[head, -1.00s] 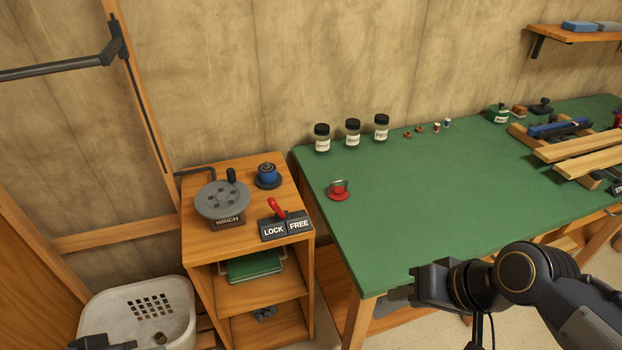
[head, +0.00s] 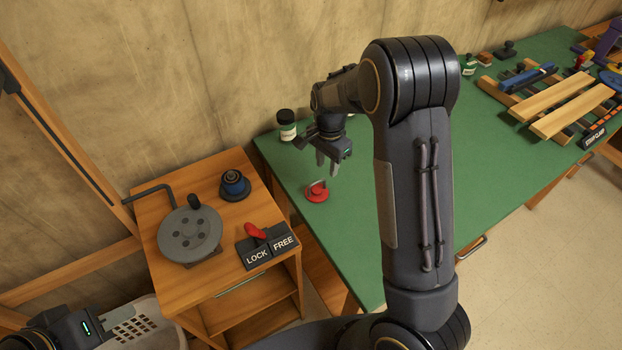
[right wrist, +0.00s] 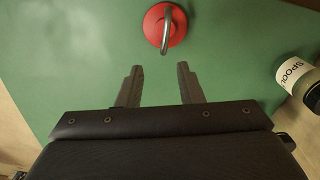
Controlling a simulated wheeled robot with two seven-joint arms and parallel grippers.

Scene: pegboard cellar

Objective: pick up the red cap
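The red cap (head: 316,194), a round red disc with a grey metal loop on top, lies on the green bench top near its left end. It also shows at the top of the right wrist view (right wrist: 153,28). My right gripper (head: 328,166) is above the bench beside the cap, on its far side in the head view. In the right wrist view its two fingers (right wrist: 156,68) are apart with nothing between them, and the cap lies beyond the fingertips. My left gripper (head: 80,328) is at the bottom left, mostly out of frame; its fingers cannot be made out.
A jar labelled SPOOL (right wrist: 297,78) is right of my right gripper in the wrist view. My right arm hides part of the bench.

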